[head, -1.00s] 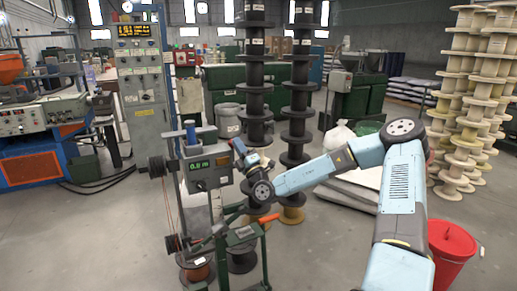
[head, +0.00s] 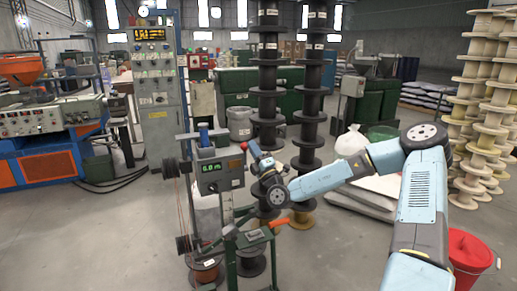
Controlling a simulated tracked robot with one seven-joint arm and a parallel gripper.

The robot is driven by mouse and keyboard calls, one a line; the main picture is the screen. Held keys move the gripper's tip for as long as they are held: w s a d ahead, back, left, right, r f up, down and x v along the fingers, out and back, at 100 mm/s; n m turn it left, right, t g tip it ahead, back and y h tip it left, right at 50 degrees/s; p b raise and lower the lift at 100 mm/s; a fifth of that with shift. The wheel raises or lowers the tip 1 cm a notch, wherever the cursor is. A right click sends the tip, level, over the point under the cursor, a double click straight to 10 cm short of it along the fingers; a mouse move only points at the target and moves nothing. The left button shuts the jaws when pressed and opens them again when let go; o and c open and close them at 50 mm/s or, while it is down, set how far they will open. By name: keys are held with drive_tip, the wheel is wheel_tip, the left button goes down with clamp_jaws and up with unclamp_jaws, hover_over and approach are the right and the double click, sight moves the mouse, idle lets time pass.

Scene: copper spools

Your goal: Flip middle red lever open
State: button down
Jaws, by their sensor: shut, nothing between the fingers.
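A red ball knob (head: 244,146) stands at the upper right of a grey machine head (head: 220,172) with a lit green display. A second, orange-red handle (head: 279,222) lies lower, over a dark green stand (head: 251,237). I cannot tell which of these is the middle lever. My gripper (head: 253,150) is small and dark against the machine, beyond my dark round wrist joint. It is shut and empty, close beside the red knob in the picture. I cannot tell whether it touches the knob. My wrist and forearm cover part of the scene behind the stand.
Copper-coloured spools (head: 206,270) stand low beside the machine. Tall stacks of black spools (head: 312,75) rise behind my wrist. A red bucket (head: 470,252) is at the right, near stacked cream spools (head: 480,130). Open floor lies at the left front.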

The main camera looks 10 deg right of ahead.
drive_tip(key=s+d+r, duration=0.1)
drive_tip(key=s+d, duration=0.3)
drive_tip(key=s, duration=0.6)
drive_tip(key=shift+s+d+r, duration=0.2)
drive_tip(key=shift+s+r, duration=0.2)
drive_tip(key=shift+a, duration=0.1)
drive_tip(key=s+a+f+n+g+y, duration=0.1)
drive_tip(key=s+a+n+g+y, duration=0.4)
drive_tip(key=a+n+g, duration=0.4)
drive_tip(key=s+a+n+g+y, duration=0.45)
drive_tip(key=n+g+y, duration=0.2)
drive_tip(key=n, duration=0.45)
drive_tip(key=s+a+f+n+g+h, duration=0.1)
drive_tip(key=s+f+n+g+h, duration=0.3)
drive_tip(key=s+n+g+h, duration=0.7)
drive_tip(key=s+d+r+n+t+h, duration=0.5)
drive_tip(key=s+d+r+n, duration=0.1)
drive_tip(key=d, duration=0.4)
drive_tip(key=s+d+r+n+t+h, duration=0.4)
drive_tip(key=s+d+r+n+h, duration=0.2)
drive_tip(key=d+n, duration=0.4)
drive_tip(key=shift+s+d+r+n+t, duration=0.25)
drive_tip(key=shift+d+r+n+t, duration=0.25)
drive_tip(key=shift+r, duration=0.4)
